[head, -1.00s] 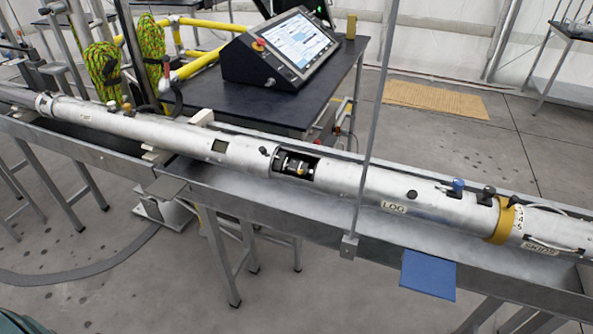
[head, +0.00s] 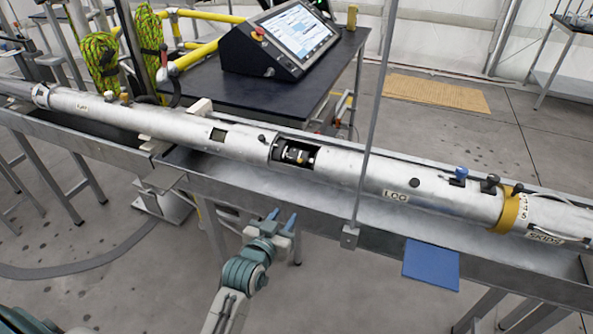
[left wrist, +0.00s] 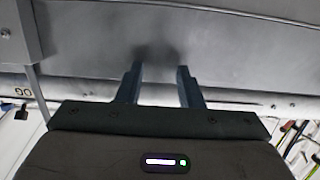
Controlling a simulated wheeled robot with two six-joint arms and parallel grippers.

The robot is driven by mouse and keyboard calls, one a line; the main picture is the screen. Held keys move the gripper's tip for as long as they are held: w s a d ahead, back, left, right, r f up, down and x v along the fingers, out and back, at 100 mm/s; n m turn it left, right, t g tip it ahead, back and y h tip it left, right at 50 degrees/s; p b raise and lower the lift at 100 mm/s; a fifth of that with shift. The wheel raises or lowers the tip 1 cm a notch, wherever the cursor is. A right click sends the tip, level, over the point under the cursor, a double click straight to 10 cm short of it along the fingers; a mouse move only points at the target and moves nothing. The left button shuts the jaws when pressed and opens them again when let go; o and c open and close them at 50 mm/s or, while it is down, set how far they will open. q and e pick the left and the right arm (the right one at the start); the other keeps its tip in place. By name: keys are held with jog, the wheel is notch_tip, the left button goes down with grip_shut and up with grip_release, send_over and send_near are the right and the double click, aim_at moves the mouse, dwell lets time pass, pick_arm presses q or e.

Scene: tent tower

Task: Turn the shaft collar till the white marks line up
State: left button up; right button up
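A long silvery tube (head: 235,150) lies across the head view in a metal trough. An open window in its middle shows dark and bright metal parts of a shaft (head: 297,156) inside. The collar and any white marks are too small to tell apart there. My left gripper (head: 282,216) is in front of the trough, below the window, apart from the tube, with its two blue fingers spread and nothing between them. In the left wrist view its fingers (left wrist: 160,66) stand apart before a grey metal surface. My right gripper is not in view.
A thin upright rod (head: 371,130) stands at the trough's front edge, right of the window. A blue plate (head: 431,265) sticks out at the front right. A black table (head: 205,85) with a screen console (head: 283,40) stands behind the tube.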

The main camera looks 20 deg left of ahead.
pick_arm(q)
jog(key=t, duration=0.2)
send_near(299, 162)
jog(key=s, duration=0.2)
jog(key=w+p, duration=0.2)
jog(key=w, duration=0.7)
jog(key=shift+w, duration=0.1)
jog(key=shift+w+d, duration=0.1)
jog(key=shift+w, duration=0.4)
grip_shut()
